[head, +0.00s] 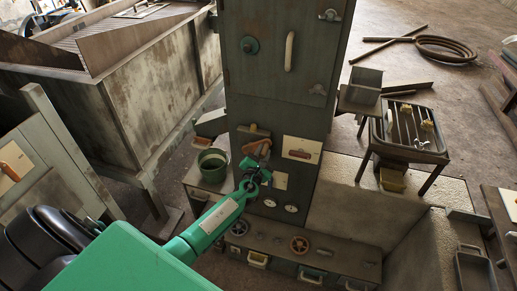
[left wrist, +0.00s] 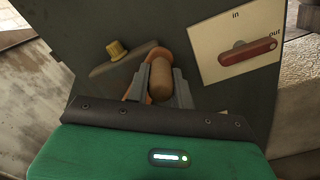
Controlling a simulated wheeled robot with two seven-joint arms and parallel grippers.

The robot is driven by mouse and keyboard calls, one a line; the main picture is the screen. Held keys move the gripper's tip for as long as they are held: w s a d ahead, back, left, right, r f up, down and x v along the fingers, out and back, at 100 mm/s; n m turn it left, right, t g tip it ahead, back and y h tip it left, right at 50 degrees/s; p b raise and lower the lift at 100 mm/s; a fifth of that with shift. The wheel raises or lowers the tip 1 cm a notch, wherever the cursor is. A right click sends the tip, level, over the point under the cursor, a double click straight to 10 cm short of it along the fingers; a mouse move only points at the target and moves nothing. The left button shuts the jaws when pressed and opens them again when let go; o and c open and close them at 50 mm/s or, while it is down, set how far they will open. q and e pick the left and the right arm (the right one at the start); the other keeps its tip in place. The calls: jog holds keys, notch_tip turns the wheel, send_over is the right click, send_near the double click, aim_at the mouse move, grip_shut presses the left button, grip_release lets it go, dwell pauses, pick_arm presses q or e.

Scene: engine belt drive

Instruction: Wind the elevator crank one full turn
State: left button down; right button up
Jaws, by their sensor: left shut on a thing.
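The elevator crank has an orange arm and a brown wooden grip. In the left wrist view the grip (left wrist: 161,80) stands between the two grey fingers of my left gripper (left wrist: 161,88), which is shut on it. The orange arm (left wrist: 133,88) curves behind the fingers. In the head view the crank (head: 264,148) is on the front of the dark cabinet (head: 275,95), just above my left gripper (head: 252,174). The fingers are small there, and part of the crank is hidden. My right gripper does not show.
A white plate with a red in/out lever (left wrist: 248,54) is right of the crank; a yellow knob (left wrist: 117,48) is at its left. A green bucket (head: 212,165) stands left of the cabinet.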

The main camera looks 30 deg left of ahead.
pick_arm(q)
notch_tip(320, 180, down, 7)
jog(key=d+m, duration=0.1)
jog(key=m, duration=0.8)
jog(key=shift+w+d+m+p, duration=0.15)
jog(key=shift+d+m+p, duration=0.15)
jog(key=shift+m, duration=0.1)
jog(key=c, duration=1.2)
grip_release()
jog(key=v, duration=1.3)
jog(key=shift+s+b, duration=0.35)
jog(key=shift+s, duration=0.05)
